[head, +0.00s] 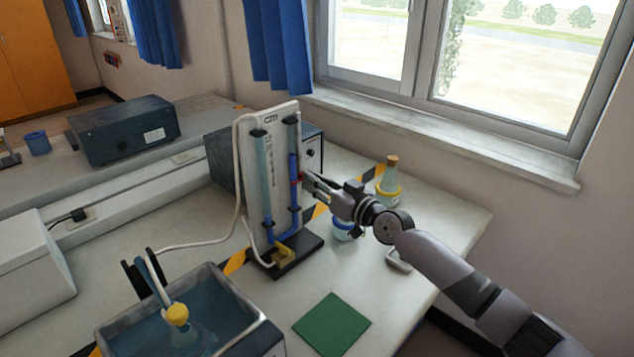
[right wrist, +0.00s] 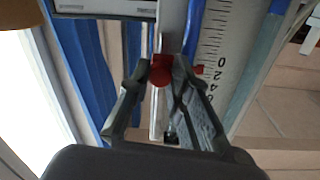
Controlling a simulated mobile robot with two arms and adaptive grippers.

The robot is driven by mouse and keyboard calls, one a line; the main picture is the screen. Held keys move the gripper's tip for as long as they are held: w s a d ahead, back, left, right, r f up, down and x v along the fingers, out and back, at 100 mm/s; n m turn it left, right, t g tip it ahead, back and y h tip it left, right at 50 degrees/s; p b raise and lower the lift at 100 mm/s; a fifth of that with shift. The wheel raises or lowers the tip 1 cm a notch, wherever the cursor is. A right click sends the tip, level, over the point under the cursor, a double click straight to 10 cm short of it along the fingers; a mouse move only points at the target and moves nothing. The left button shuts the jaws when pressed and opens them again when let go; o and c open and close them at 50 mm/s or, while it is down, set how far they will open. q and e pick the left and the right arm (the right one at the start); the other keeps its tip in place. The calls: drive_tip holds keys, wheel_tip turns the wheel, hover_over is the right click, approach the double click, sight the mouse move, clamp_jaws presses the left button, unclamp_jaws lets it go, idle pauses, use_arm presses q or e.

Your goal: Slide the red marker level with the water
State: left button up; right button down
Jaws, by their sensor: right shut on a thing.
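A white manometer board (head: 281,165) with two upright tubes stands on a black base. Blue water (head: 293,172) fills the right tube to well up its height; the left tube looks paler and its level is hard to tell. The red marker (head: 299,177) sits on the board's right side, beside the right tube. My right gripper (head: 307,182) reaches in from the right and is shut on the red marker, which shows between its fingertips in the right wrist view (right wrist: 161,70). A printed scale (right wrist: 215,50) is beside it. My left gripper is not in view.
A water bath (head: 180,318) with a yellow-capped item stands at the front left. A stoppered flask (head: 389,181) and a blue-banded vessel (head: 345,229) are close to my right arm. A green mat (head: 332,324) lies in front. A dark box (head: 225,165) stands behind the board.

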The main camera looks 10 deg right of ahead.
wheel_tip(320, 180, up, 6)
drive_tip(key=p, duration=0.4)
drive_tip(key=shift+r, duration=0.25)
drive_tip(key=c, duration=1.5)
unclamp_jaws()
drive_tip(key=shift+o, duration=0.2)
